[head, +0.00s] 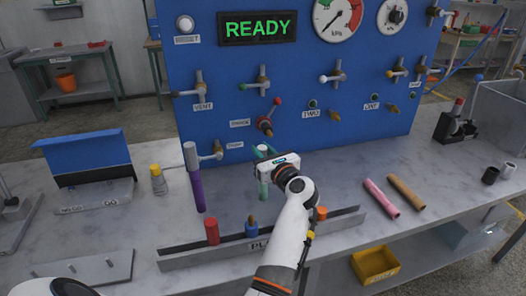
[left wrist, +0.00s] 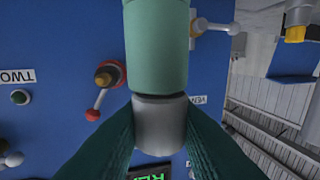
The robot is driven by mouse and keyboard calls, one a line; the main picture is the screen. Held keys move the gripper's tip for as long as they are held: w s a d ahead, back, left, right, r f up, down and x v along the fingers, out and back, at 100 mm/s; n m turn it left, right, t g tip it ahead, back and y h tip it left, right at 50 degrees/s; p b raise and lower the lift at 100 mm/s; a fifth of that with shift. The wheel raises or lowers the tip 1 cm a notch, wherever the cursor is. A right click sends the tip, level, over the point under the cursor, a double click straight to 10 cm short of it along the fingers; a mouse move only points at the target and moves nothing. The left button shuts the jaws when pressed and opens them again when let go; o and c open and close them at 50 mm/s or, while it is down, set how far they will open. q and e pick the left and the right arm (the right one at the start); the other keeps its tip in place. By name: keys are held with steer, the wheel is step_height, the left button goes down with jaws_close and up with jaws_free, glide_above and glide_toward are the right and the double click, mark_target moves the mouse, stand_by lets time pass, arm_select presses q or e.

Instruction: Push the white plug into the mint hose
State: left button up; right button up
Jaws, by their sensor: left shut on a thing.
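The mint hose (head: 263,188) hangs upright in front of the blue panel, partly behind my left gripper (head: 266,152). In the left wrist view, which is upside down, the hose (left wrist: 156,45) is large and close. A pale grey-white cylindrical piece (left wrist: 160,122) adjoins its upper end. The teal fingers of my left gripper (left wrist: 160,140) are shut on this piece from both sides. I cannot tell whether it is the white plug or a fitting of the hose. No other white plug can be made out. My right gripper is not in view.
A rack (head: 185,262) at the bench front holds a red plug (head: 212,232), a blue plug (head: 251,230) and an orange plug (head: 320,213). A purple hose (head: 197,192) hangs left of the mint one. Pink (head: 380,198) and tan (head: 406,192) tubes lie right. Valve levers stick out from the panel.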

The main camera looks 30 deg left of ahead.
arm_select(q)
steer(key=shift+d+f, duration=0.2)
steer(key=shift+d, duration=0.05)
steer(key=o, duration=1.1)
steer(key=shift+w, duration=0.1)
steer(key=shift+c, duration=0.2)
